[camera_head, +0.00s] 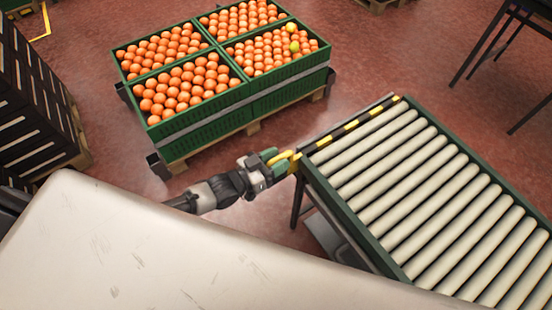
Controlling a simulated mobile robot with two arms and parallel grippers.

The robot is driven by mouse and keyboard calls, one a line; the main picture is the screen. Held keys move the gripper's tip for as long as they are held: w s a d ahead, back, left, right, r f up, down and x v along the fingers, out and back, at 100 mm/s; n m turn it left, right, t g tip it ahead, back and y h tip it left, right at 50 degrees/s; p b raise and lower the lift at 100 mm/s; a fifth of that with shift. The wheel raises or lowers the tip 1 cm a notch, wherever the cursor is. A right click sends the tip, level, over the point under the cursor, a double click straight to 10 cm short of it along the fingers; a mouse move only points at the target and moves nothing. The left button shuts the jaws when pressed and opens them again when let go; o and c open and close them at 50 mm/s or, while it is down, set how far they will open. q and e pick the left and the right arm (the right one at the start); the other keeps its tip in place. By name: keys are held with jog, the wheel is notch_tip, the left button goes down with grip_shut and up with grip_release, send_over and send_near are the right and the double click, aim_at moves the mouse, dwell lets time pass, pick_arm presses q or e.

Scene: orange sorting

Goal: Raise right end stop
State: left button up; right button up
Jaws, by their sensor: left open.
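The end stop is a black-and-yellow striped bar (352,125) along the upper-left end of the roller conveyor (410,190). A yellow part (293,156) sits at its near-left end, by the conveyor's corner. My left gripper (279,160) is at this yellow part, with its green-padded fingers open. The yellow part reaches to the fingers; I cannot tell whether they touch it. The bar lies close along the conveyor's end frame; its exact height is hard to tell. My right gripper is out of view.
Green crates (205,125) full of oranges, with a few yellow-green fruits, stand on a pallet beyond my left arm. Dark stacked crates (30,105) stand at the left. A pale surface (150,250) fills the lower left. The conveyor rollers are empty.

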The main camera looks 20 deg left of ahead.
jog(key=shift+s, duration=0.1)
pick_arm(q)
jog(key=shift+c, duration=1.1)
grip_shut()
notch_tip(320, 180, up, 8)
jog(key=p, duration=0.6)
jog(key=shift+d+f, duration=0.1)
jog(key=shift+f, duration=0.2)
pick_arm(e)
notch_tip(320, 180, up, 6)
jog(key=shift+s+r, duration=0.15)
pick_arm(q)
jog(key=shift+o, duration=1.1)
grip_release()
jog(key=shift+s, duration=0.1)
